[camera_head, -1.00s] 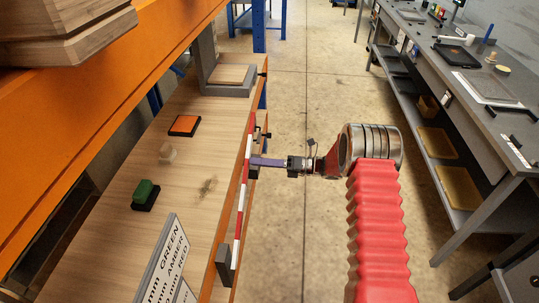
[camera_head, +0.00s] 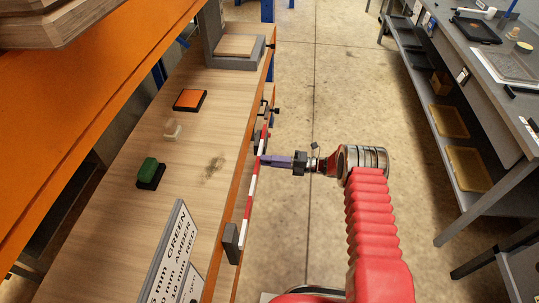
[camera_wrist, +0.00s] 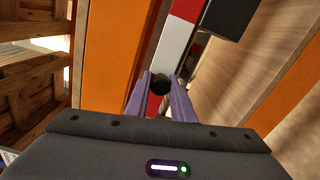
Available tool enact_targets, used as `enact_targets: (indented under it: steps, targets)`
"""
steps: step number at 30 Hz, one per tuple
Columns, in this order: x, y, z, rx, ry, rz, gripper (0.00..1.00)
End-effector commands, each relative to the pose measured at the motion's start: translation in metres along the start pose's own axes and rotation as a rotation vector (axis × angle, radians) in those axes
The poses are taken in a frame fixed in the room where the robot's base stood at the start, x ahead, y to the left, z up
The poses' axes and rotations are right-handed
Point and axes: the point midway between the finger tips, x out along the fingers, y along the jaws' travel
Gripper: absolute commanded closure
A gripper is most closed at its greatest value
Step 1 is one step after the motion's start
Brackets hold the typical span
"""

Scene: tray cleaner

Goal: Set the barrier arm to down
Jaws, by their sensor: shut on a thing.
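The barrier arm (camera_head: 250,195) is a red and white striped bar running along the front edge of the wooden shelf. Its near end is at a dark grey block (camera_head: 231,243). My gripper (camera_head: 266,160) reaches it from the right, near its far end. In the wrist view the barrier arm (camera_wrist: 174,42) runs up from between my purple fingers (camera_wrist: 160,82). They are shut on it, with a round black knob (camera_wrist: 160,84) between their tips. The fingers hide part of the bar.
On the shelf are a green block (camera_head: 150,170), an orange pad (camera_head: 190,99), a pale cube (camera_head: 173,129) and a lettered sign (camera_head: 170,260). A grey workbench (camera_head: 490,90) stands at right. The floor between (camera_head: 330,80) is clear.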

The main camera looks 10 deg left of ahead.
Motion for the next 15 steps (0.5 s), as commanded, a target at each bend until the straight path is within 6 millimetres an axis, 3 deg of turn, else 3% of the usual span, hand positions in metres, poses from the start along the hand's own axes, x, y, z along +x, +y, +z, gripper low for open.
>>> enact_targets:
  steps: [15]
  targets:
    - [0.0015,-0.0090,-0.0023,0.022,-0.004,-0.004,1.00]
